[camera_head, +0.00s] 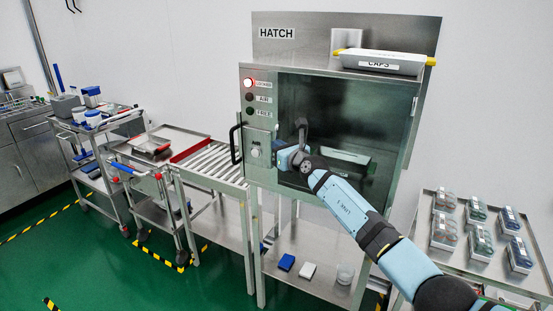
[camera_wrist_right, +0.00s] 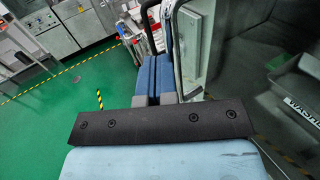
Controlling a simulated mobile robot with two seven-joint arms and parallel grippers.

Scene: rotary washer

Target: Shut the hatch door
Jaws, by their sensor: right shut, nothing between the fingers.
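The steel hatch (camera_head: 262,85) stands at the centre of the head view, with a dark opening (camera_head: 335,105). I cannot clearly make out the door leaf or its angle. A black bar handle (camera_head: 235,145) is at the hatch's left side; a dark bar (camera_wrist_right: 207,25) also shows in the right wrist view. My left gripper is out of view.
A red lamp (camera_head: 248,83) is lit on the hatch. A labelled bin (camera_wrist_right: 290,95) shows at the opening. A roller conveyor (camera_head: 213,160) adjoins the left side. A table with bottles (camera_head: 480,225) stands right.

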